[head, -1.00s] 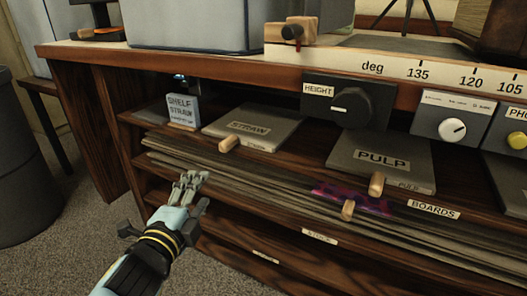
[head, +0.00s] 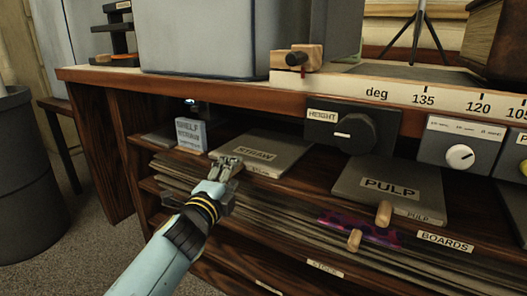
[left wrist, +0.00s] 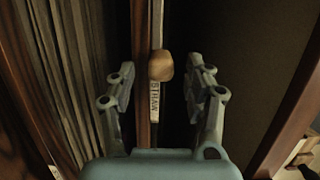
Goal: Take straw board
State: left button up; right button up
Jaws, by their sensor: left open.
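The straw board (head: 268,153) is a grey flat board labelled STRAW, lying on the upper shelf under the bench top. My left gripper (head: 228,166) is at its front left edge in the head view and covers its wooden knob there. In the left wrist view, the straw board (left wrist: 157,22) shows edge-on, with its wooden knob (left wrist: 161,66) and label between the two open fingers of my left gripper (left wrist: 162,82). The fingers stand apart from the knob on both sides. My right gripper is in neither view.
The pulp board (head: 388,187) with its wooden knob lies to the right on the same shelf. Stacked sheets (head: 300,217) fill the shelf below. The height dial box (head: 352,128) hangs above.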

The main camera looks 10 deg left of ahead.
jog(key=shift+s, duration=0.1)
pick_arm(q)
grip_shut()
jog(key=shift+r, duration=0.1)
dwell(0.4)
jog(key=shift+r, duration=0.25)
notch_tip(320, 180, up, 5)
jog(key=p, duration=0.4)
jog(key=shift+f, duration=0.1)
notch_tip(320, 180, up, 4)
jog(key=p, duration=0.5)
jog(key=shift+r, duration=0.35)
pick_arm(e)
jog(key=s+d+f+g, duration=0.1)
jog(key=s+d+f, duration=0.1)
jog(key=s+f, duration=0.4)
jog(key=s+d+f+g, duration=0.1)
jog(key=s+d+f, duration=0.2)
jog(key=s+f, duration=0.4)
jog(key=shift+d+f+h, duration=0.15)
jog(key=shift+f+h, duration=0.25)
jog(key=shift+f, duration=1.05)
